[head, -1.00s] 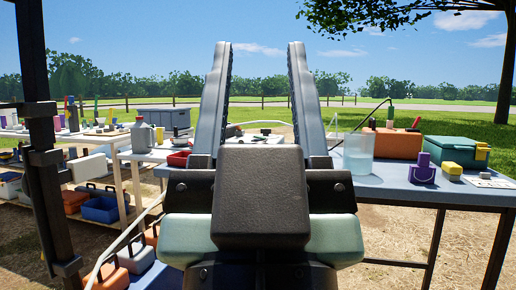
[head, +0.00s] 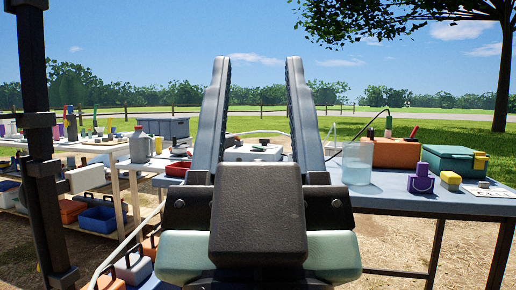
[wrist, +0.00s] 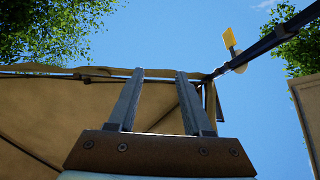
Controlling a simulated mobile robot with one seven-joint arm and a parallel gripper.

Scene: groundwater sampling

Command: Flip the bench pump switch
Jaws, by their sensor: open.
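My gripper (head: 253,110) points up in the middle of the head view, its two grey fingers apart with nothing between them. It also shows in the wrist view (wrist: 159,98), open against a tan canopy and sky. Between and behind the fingers in the head view, a white box (head: 252,153) with a dark part on top sits on the bench; it may be the bench pump, but I cannot make out a switch clearly. My gripper hides part of it. A pale tube (head: 262,131) arcs above the box.
A blue-topped table (head: 400,203) at right holds a clear container (head: 357,165), an orange box (head: 396,153), a green case (head: 447,161) and a purple item (head: 421,181). At left are a grey jug (head: 140,145), a red tray (head: 178,168) and a dark post (head: 38,150).

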